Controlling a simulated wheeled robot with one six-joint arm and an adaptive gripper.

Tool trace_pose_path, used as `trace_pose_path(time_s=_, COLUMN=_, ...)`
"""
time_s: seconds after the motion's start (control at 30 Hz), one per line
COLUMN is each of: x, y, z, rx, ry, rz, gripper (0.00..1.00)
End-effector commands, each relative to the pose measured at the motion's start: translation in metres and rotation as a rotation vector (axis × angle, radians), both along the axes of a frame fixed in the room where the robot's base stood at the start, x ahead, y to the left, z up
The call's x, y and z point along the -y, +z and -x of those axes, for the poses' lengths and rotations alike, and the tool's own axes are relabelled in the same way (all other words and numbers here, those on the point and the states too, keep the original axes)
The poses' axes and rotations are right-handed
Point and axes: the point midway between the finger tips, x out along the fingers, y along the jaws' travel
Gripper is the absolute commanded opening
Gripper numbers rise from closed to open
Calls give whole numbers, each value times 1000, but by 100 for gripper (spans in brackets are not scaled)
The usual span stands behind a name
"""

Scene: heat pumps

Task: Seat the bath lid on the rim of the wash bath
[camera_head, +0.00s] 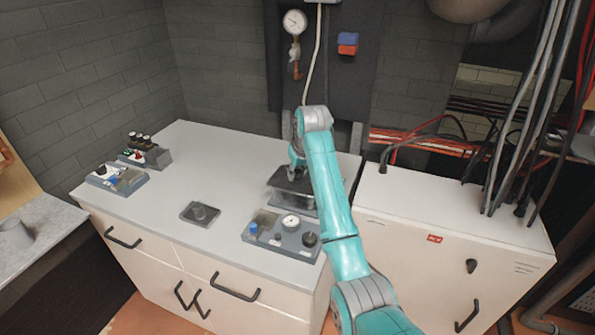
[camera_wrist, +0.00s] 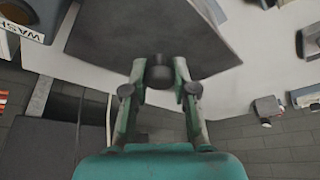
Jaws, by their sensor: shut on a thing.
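The bath lid, a dark square plate (camera_head: 290,178), is over the back right of the counter. Its dark round knob (camera_wrist: 160,73) is between the fingers of my gripper (camera_wrist: 160,68), which is shut on it. The lid (camera_wrist: 120,28) fills the upper middle of the wrist view. The wash bath, a grey box (camera_head: 285,199), shows partly beneath the lid in the head view; the lid and my arm hide most of it. A "WASH" label (camera_wrist: 20,29) shows at the left of the wrist view. I cannot tell whether the lid touches the rim.
A grey control box with a gauge and knobs (camera_head: 283,237) stands just in front of the bath. A small dark plate with a knob (camera_head: 200,213) lies left of it. Two more grey units (camera_head: 117,178) (camera_head: 147,152) stand at the far left. The counter (camera_head: 195,170) is clear between.

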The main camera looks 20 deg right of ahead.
Motion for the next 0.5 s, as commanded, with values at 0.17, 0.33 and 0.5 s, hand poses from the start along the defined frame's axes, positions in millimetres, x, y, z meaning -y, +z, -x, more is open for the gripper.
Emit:
trace_pose_path(time_s=0.17, x=0, y=-2, z=0, rx=0, ry=0, rz=0, gripper=0)
trace_pose_path(time_s=0.33, x=0, y=-4, z=0, rx=0, ry=0, rz=0, gripper=32)
trace_pose_path(time_s=0.5, x=0, y=-4, z=0, rx=0, ry=0, rz=0, gripper=56)
